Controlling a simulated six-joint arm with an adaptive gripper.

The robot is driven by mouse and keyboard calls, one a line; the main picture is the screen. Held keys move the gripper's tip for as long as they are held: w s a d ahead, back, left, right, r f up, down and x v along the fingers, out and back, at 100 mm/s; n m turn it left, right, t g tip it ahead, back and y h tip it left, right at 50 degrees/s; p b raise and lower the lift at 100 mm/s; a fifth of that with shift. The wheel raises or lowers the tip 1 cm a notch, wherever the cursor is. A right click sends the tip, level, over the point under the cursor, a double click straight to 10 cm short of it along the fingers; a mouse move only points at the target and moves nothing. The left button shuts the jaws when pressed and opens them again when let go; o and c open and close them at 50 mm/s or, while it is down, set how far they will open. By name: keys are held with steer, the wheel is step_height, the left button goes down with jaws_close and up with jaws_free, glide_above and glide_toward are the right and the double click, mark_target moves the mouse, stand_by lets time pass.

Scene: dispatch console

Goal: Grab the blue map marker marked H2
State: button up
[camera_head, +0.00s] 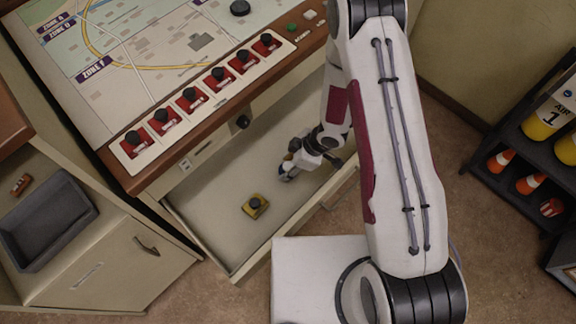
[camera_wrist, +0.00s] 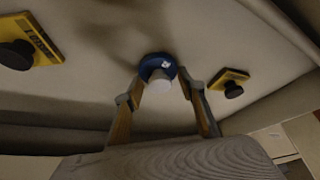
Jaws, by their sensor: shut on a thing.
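The blue map marker (camera_wrist: 151,62) is a round blue disc with a pale knob (camera_wrist: 161,78), seen in the wrist view between my fingertips. A small white mark shows on the disc, too small to read. My gripper (camera_wrist: 162,82) is shut on the marker. In the head view my gripper (camera_head: 289,170) is low inside the open drawer (camera_head: 215,235), with a bit of blue at its tip. Whether the marker touches the drawer floor cannot be told.
A yellow marker with a black knob (camera_head: 256,208) lies in the drawer. The wrist view shows a yellow marker at left (camera_wrist: 40,45) and another at right (camera_wrist: 230,80). Drawer walls stand close around. A map console (camera_head: 130,60) with several red switches overhangs the drawer.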

mark_target(288, 166)
step_height(288, 166, up, 17)
stand_by(1.0)
steer(key=shift+r, duration=0.15)
